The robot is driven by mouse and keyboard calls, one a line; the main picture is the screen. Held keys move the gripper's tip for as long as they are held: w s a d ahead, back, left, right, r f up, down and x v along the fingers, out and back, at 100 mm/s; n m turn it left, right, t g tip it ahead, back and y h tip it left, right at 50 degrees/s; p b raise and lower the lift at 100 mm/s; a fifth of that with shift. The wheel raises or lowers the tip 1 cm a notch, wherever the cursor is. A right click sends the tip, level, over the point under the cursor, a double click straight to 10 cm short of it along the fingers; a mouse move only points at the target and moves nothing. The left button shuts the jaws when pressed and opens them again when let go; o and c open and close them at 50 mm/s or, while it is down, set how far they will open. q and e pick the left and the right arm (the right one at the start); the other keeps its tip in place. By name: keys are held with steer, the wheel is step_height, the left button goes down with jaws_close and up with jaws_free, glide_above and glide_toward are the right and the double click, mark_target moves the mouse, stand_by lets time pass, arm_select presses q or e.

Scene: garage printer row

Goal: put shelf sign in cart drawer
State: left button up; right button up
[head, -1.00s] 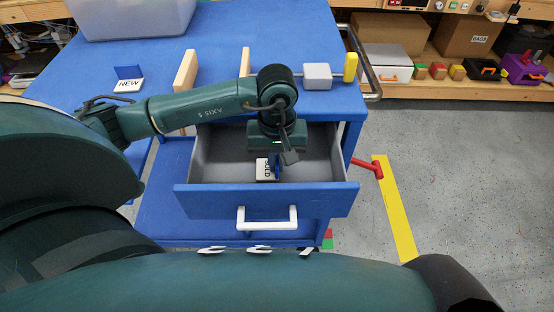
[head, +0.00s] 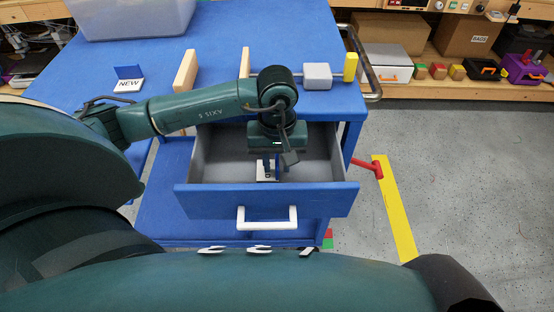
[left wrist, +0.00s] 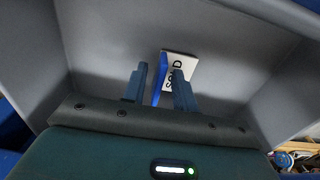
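The shelf sign (head: 266,175), a white plate marked SOLD with a blue part, is inside the open cart drawer (head: 215,160). In the left wrist view the white SOLD face (left wrist: 183,64) and the blue part (left wrist: 160,80) show clearly. My left gripper (head: 270,167) is down in the drawer over the sign. In the left wrist view its fingers (left wrist: 158,87) stand apart, with the blue part between them and a visible gap on the left side. The head view hides part of the sign behind the gripper. My right gripper is not in view.
The blue cart top (head: 225,25) holds a NEW sign (head: 127,80), wooden blocks (head: 186,72), a grey block (head: 317,76) and a clear bin (head: 130,18). The drawer's white handle (head: 267,222) faces me. A red handle (head: 367,168) sticks out at right. Open floor lies beyond it.

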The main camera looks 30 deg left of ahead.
mark_target(277, 162)
arm_select(q)
step_height(277, 162, up, 12)
stand_by(0.4)
stand_by(0.4)
